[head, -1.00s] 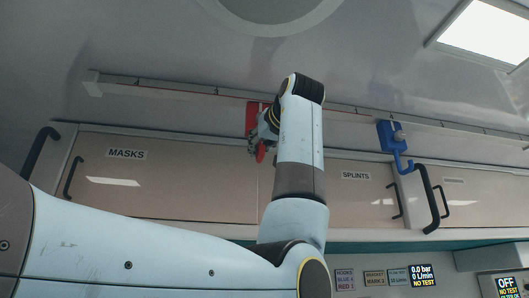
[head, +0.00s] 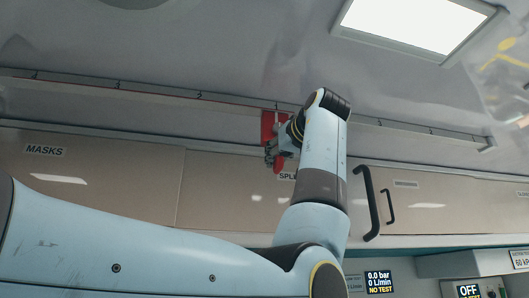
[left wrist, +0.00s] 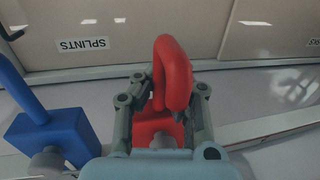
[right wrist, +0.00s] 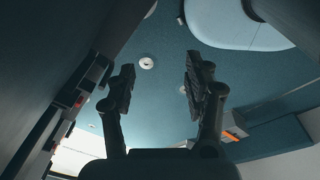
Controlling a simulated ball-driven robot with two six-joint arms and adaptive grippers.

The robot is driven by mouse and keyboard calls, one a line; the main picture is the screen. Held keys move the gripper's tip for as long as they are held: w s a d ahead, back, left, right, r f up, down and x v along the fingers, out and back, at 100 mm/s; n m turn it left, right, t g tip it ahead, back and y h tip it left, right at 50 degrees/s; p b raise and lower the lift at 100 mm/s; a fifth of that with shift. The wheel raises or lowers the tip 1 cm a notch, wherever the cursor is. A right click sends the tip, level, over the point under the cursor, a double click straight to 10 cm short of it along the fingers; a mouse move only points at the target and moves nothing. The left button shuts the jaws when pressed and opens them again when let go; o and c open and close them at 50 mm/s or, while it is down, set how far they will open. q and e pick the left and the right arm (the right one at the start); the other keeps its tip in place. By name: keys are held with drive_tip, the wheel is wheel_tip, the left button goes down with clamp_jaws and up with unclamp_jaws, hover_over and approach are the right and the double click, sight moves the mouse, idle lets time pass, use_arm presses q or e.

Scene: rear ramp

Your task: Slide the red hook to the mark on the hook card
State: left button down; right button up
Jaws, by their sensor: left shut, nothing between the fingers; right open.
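The red hook (head: 268,124) hangs on the ceiling rail (head: 180,95), near the SPLINTS label. My left gripper (head: 271,155) is at the hook. In the left wrist view the red hook (left wrist: 174,65) stands up between or in front of the fingers of my left gripper (left wrist: 171,90), which is shut with nothing gripped. The blue hook (left wrist: 48,133) is close beside it in that view; in the head view my arm hides it. The rail has small regular marks. The hook card cannot be seen now. My right gripper (right wrist: 160,72) is open and empty.
Overhead cabinets labelled MASKS (head: 45,150) and SPLINTS (head: 287,176) run below the rail. A black handle (head: 369,203) sticks out right of my arm. The rail left of the red hook is bare. A display (head: 379,282) shows at the lower right.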

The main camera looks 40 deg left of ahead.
use_arm(q)
drive_tip(key=shift+w+d+f, duration=0.1)
use_arm(e)
drive_tip(key=shift+s+a, duration=0.15)
drive_tip(key=shift+a, duration=0.1)
use_arm(q)
drive_tip(key=c, duration=1.9)
unclamp_jaws()
drive_tip(key=shift+c, duration=0.2)
drive_tip(key=o, duration=0.5)
drive_tip(key=shift+w+d, duration=0.1)
drive_tip(key=shift+d, duration=0.25)
drive_tip(key=shift+c, duration=0.2)
drive_tip(key=shift+o, duration=0.7)
drive_tip(key=shift+a, duration=0.15)
use_arm(e)
drive_tip(key=shift+w+d, duration=0.35)
drive_tip(key=shift+d, duration=0.35)
